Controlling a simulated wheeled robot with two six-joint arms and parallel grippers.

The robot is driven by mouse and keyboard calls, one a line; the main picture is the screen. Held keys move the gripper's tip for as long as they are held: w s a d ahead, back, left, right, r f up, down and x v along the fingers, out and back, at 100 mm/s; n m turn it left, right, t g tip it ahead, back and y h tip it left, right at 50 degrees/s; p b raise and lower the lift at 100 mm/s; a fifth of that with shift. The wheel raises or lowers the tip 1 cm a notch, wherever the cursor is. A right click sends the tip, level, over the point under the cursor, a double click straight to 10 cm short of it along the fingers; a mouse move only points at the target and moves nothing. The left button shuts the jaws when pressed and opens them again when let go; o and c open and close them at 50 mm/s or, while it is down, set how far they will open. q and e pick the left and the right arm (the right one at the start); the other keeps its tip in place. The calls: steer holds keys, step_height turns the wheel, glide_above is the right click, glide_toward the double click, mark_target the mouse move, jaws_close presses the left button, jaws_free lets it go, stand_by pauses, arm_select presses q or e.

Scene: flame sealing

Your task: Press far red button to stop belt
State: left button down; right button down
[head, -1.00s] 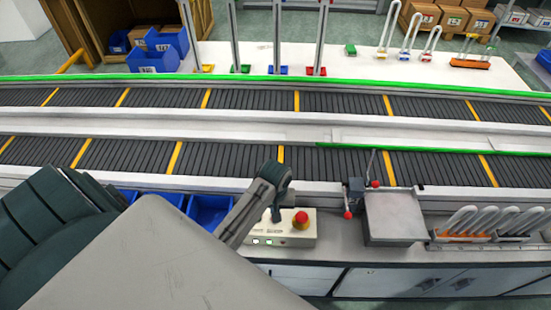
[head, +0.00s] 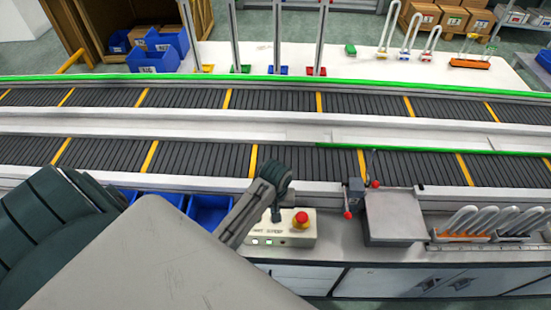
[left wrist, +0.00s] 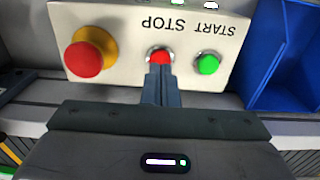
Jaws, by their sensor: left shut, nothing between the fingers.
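A pale control box (head: 300,238) marked START STOP stands on the near counter. In the left wrist view the box (left wrist: 130,20) shows a small red button (left wrist: 160,55) by the word STOP and a green button (left wrist: 207,64) by START. A large red mushroom button (left wrist: 84,59) on a yellow collar is at the left; it also shows in the head view (head: 301,217). My left gripper (head: 277,215) is shut and empty. Its fingertips (left wrist: 161,72) overlap the lower part of the small red button; I cannot tell whether they touch it.
Two roller belts, a far one (head: 180,98) and a near one (head: 310,163), run across behind the box. Blue bins (head: 210,212) sit left of the box. A grey tray (head: 395,217) and a rack of white loops (head: 490,222) stand to its right.

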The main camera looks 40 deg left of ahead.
arm_select(q)
steer(key=shift+f+b, duration=0.3)
steer(key=shift+f, duration=0.65)
stand_by(0.6)
steer(key=shift+r, duration=0.1)
steer(key=shift+r+p, duration=0.75)
steer(key=shift+r, duration=0.75)
step_height(320, 180, up, 5)
steer(key=shift+f, duration=0.1)
